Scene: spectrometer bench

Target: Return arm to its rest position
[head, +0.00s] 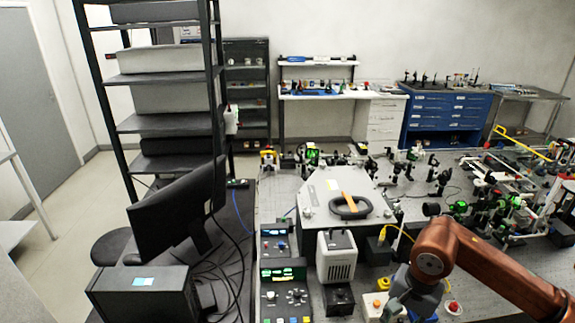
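My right arm comes in from the lower right as a copper-brown link. It bends down to a dark grey end, my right gripper (412,300), at the bottom edge. This gripper is low over the optical bench (385,265), beside a yellow-and-white button box (376,306) and a red button (453,307). Its fingers are not clear, so I cannot tell if it is open or holds anything. My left gripper is not in view.
A light grey housing (318,205) with a black ring and orange piece stands mid-bench. A white instrument (336,262) and control boxes (284,290) stand in front. Many optics mounts crowd the right. A monitor (175,215) and tall shelf (165,80) are left. Floor at far left is open.

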